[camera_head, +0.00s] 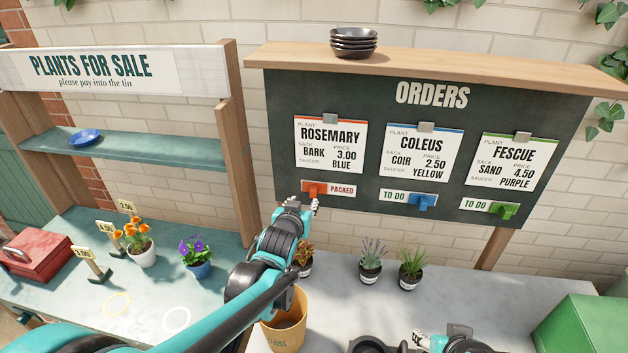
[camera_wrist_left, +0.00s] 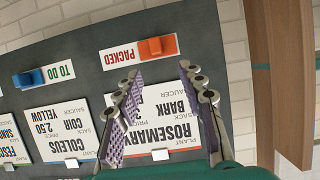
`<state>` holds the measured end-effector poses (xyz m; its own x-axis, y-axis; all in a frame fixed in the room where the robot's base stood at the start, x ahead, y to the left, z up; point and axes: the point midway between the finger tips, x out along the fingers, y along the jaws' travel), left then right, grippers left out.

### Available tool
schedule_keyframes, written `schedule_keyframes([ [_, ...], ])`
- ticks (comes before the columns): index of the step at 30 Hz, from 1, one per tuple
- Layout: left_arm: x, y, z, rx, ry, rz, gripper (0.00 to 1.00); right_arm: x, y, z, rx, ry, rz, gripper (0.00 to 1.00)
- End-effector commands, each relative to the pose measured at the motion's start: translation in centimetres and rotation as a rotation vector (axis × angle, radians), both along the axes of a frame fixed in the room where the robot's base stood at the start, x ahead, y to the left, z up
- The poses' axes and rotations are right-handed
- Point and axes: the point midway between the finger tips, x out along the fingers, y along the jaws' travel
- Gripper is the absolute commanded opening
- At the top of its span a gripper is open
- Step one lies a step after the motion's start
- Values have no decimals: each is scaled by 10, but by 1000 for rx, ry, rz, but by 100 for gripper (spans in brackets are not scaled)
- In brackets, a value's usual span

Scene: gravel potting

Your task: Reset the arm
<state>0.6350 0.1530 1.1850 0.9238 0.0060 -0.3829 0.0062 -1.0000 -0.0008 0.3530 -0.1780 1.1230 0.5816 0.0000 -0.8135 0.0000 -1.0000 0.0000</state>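My left gripper (camera_head: 304,203) is raised in front of the lower left of the orders board (camera_head: 450,110), just below the orange slider (camera_head: 314,189) of the rosemary row. In the left wrist view the two fingers of this gripper (camera_wrist_left: 160,72) stand apart with nothing between them. The orange slider (camera_wrist_left: 157,47) shows beyond the fingertips, and the gripper looks apart from it. The rosemary row reads PACKED; the coleus and fescue rows read TO DO. My right gripper (camera_head: 412,343) is low at the bottom edge, partly cut off, and its opening is unclear.
Several potted plants (camera_head: 371,260) stand on the grey table behind my left arm. A tan pot (camera_head: 286,330) is below that arm. A green box (camera_head: 585,325) is at the right. Black saucers (camera_head: 353,42) are stacked on the board's top. The sale stand (camera_head: 235,150) is at the left.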

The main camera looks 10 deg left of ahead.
Motion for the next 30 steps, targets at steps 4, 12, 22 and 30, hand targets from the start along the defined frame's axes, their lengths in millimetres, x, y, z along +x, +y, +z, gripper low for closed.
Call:
schedule_keyframes([
  [4,-4,1,-2,1,9,2,40,0,0,-2,0,0,0,48],
  [12,-94,19,-39,7,192,23,40,0,0,-35,0,0,0,48],
  [22,-244,27,-119,2,481,8,40,0,0,-74,0,0,0,48],
  [30,-283,25,-142,-2,559,-6,40,0,0,-80,0,0,0,48],
])
